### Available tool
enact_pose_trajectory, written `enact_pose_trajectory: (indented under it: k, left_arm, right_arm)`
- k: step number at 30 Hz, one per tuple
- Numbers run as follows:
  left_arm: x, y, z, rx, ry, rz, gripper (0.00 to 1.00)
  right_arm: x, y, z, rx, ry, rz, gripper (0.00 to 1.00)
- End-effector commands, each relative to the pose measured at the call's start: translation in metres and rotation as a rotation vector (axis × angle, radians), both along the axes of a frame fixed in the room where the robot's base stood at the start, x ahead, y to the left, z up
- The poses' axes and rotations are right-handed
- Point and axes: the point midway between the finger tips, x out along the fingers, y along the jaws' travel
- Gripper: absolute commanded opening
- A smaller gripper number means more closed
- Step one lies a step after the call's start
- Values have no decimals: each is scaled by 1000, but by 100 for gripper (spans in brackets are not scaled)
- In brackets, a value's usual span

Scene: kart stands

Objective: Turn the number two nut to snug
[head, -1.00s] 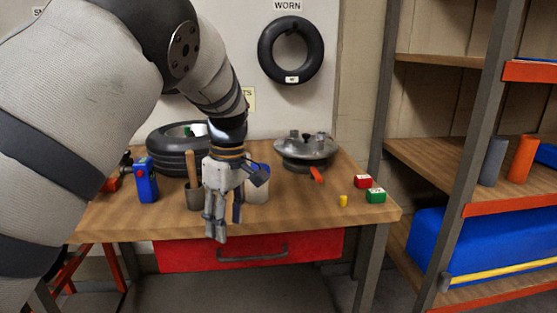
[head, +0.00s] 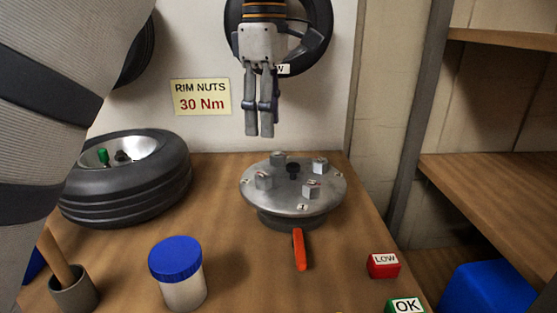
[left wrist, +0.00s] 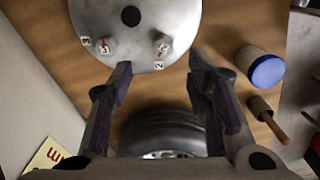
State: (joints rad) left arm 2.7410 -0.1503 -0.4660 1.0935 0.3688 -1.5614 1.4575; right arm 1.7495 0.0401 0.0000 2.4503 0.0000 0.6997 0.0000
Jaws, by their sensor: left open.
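A grey metal rim plate (head: 293,205) on the bench carries several hex nuts around a dark centre. The nut beside the "2" tag shows in the left wrist view (left wrist: 163,45); it appears to be the front-left nut (head: 264,180) in the head view. Another nut (left wrist: 103,47) stands beside the "3" tag. My left gripper (head: 259,132) is open and empty, pointing down above and behind the plate, apart from the nuts. Its fingers (left wrist: 162,85) frame the plate's edge in the left wrist view. My right gripper is not in view.
An orange handle (head: 300,250) sticks out from under the plate toward the front. A tyre (head: 130,190) lies left, with a blue-lidded jar (head: 178,275) in front. A red LOW block (head: 383,265) and green OK block (head: 405,306) are front right. A wall sign reads 30 Nm.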

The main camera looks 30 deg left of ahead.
Motion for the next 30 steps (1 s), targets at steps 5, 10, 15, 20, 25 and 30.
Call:
enact_pose_trajectory:
  k: [5,10,15,20,25,30]
  left_arm:
    - [-3,0,-42,0,0,1,45]
    - [-2,0,-82,0,-1,-1,45]
    - [-1,0,-103,1,-1,-2,45]
    - [-1,0,-108,1,-2,-2,45]
    - [-1,0,-108,1,-2,-2,36]
    - [-1,0,-108,1,-1,-2,0]
  right_arm:
    - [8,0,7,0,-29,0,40]
    - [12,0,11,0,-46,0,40]
    - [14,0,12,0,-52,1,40]
    - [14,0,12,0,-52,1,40]
    - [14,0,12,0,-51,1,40]
    - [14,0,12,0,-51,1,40]
